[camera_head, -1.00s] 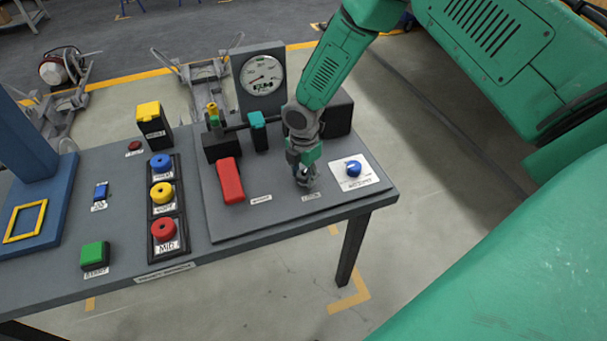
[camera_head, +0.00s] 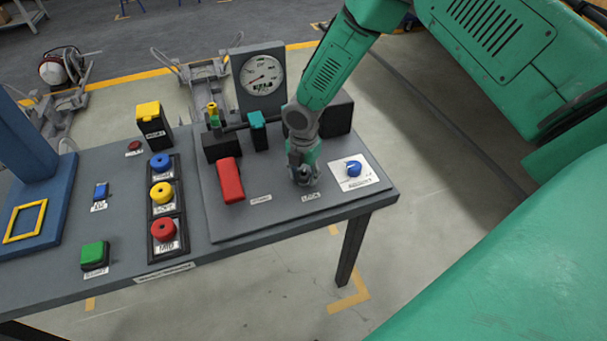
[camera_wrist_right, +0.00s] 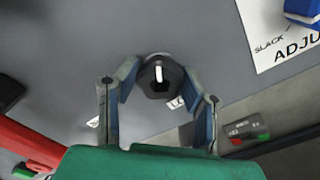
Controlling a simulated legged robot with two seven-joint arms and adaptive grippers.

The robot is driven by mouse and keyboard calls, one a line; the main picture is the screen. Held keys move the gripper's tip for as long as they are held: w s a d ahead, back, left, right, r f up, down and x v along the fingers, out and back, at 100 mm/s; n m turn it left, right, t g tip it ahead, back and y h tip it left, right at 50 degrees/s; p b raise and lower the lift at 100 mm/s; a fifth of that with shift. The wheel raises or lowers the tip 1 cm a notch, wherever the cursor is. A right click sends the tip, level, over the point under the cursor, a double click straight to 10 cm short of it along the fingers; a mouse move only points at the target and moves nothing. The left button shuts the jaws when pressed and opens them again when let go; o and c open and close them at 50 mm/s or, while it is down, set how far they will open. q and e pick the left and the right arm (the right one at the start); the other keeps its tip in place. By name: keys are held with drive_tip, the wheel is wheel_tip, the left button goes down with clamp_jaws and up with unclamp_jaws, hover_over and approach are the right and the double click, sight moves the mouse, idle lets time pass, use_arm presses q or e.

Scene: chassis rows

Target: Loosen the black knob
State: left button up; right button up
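The black knob (camera_wrist_right: 158,80) has a white line across its top. In the right wrist view it sits between the two fingers of my right gripper (camera_wrist_right: 162,73). The fingertips are on either side of the knob and very close to it; I cannot tell whether both touch it. In the head view my right gripper (camera_head: 304,178) is down at the panel over the knob's place and hides the knob. A label reading LOCK (camera_head: 311,197) lies just in front of it. My left gripper is not in view.
A blue knob (camera_head: 353,168) on a white label stands close to the right of my right gripper. A red handle (camera_head: 230,180) lies to its left. A gauge (camera_head: 262,76) and a teal lever (camera_head: 257,130) stand behind. Several buttons fill the left half of the table.

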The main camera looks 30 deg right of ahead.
sight(303, 173)
drive_tip(key=o, duration=0.4)
drive_tip(key=shift+a+f, duration=0.1)
drive_tip(key=shift+f, duration=0.05)
drive_tip(key=shift+w, duration=0.1)
wheel_tip(303, 173, up, 12)
drive_tip(key=shift+w+f, duration=0.1)
drive_tip(key=shift+f, duration=0.05)
